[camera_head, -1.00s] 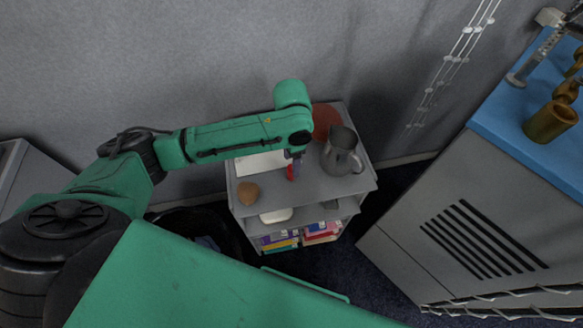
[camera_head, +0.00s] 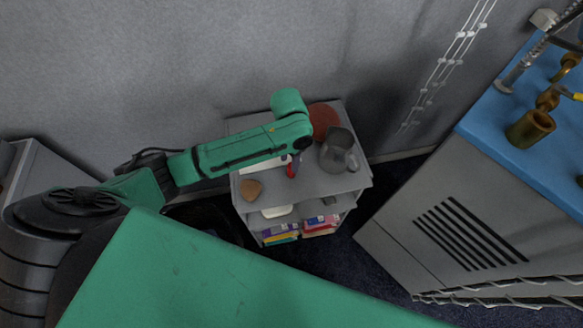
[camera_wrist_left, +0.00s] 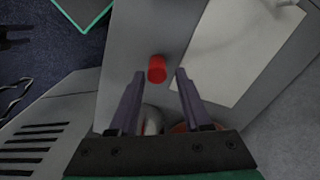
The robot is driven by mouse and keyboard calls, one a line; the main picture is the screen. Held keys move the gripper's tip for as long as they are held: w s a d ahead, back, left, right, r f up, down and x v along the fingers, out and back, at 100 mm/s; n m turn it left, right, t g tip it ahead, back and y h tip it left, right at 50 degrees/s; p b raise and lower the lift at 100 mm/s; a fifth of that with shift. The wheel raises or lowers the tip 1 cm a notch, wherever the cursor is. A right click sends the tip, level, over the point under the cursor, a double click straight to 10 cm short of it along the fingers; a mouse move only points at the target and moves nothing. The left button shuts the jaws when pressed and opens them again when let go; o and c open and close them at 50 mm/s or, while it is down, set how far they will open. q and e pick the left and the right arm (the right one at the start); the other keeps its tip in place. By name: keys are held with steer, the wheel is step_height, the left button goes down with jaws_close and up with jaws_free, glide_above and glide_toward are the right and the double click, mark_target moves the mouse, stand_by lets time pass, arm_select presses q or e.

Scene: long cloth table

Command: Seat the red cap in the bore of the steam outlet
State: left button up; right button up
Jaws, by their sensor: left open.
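The red cap (camera_head: 291,171) is a small red cylinder at the top of the grey shelf unit. In the left wrist view the red cap (camera_wrist_left: 156,68) lies between the two fingertips, with a gap on each side. My left gripper (camera_wrist_left: 159,75) is open and empty. In the head view my left gripper (camera_head: 297,161) is a small dark shape right beside the cap, partly hidden under the green wrist. A brass fitting with an open round mouth (camera_head: 530,128), seemingly the steam outlet, stands on the blue cabinet top at the far right. My right gripper is out of view.
On the shelf unit's top (camera_head: 318,186) stand a grey jug (camera_head: 338,152), a reddish round thing (camera_head: 323,117) and a brown lump (camera_head: 250,190). A white sheet (camera_wrist_left: 235,45) lies beside the cap. Coloured books fill a lower shelf. Dark floor separates shelf and cabinet (camera_head: 455,215).

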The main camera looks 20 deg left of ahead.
mark_target(294, 191)
arm_select(q)
steer(key=f, duration=0.5)
steer(key=shift+w+d+f, duration=0.1)
steer(key=shift+d+f, duration=0.2)
jaws_close()
steer(key=shift+r, duration=0.15)
